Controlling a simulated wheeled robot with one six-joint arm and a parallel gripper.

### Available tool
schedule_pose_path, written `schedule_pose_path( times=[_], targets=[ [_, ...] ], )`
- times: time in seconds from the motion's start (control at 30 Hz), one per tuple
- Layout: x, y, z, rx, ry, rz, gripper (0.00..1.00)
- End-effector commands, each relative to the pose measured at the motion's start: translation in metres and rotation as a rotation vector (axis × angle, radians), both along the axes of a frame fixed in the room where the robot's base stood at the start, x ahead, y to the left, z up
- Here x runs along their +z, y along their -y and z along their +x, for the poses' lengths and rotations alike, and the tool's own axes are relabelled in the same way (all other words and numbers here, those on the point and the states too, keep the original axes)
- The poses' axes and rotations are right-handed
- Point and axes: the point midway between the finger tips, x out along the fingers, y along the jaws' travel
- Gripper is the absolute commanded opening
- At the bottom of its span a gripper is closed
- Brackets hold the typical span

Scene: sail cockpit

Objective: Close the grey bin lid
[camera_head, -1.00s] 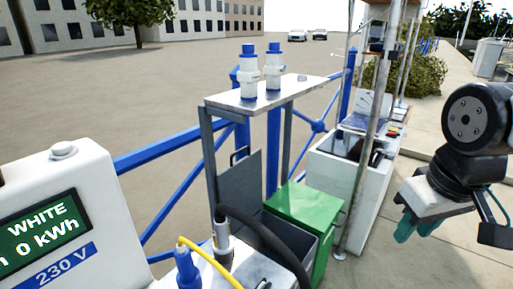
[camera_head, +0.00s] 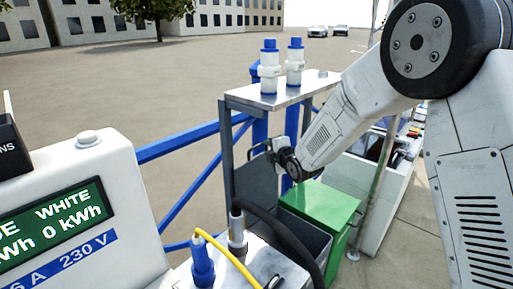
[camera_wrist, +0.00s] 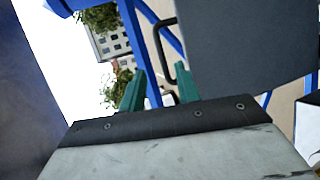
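The grey bin lid (camera_head: 254,183) stands raised, nearly upright, behind the open grey bin (camera_head: 313,238). In the wrist view the lid (camera_wrist: 245,40) is a grey panel at the upper right, with a dark loop handle (camera_wrist: 160,48) at its left edge. My gripper (camera_head: 270,152) is beside the top of the lid, near the handle, partly hidden by my own wrist in the head view. Its two green fingers (camera_wrist: 160,78) are spread apart. The handle appears between and beyond the fingertips; I cannot tell whether it touches them.
A closed green bin lid (camera_head: 322,205) is right of the grey bin. A metal shelf (camera_head: 262,101) with two blue-white fittings is above the lid. A black hose (camera_head: 285,232) and a yellow cable (camera_head: 226,254) rise in front. Blue railings (camera_head: 190,140) run behind.

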Motion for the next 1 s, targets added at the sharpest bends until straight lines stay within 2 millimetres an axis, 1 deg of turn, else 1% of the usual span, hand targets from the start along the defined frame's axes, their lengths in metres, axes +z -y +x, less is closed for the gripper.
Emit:
schedule_pose_path(
  times=[0.07, 0.23, 0.5, 0.6, 0.73, 1.0],
  targets=[
    [-0.008, -0.009, 0.003, 0.024, 0.034, -0.014, 0.33],
    [-0.013, -0.020, 0.015, 0.039, 0.059, -0.022, 0.33],
    [-0.023, -0.040, 0.051, 0.038, 0.057, -0.020, 0.33],
    [-0.025, -0.045, 0.062, 0.037, 0.057, -0.020, 0.33],
    [-0.027, -0.049, 0.069, 0.037, 0.057, -0.020, 0.33],
    [-0.027, -0.050, 0.070, 0.036, 0.056, -0.020, 0.33]
  ],
)
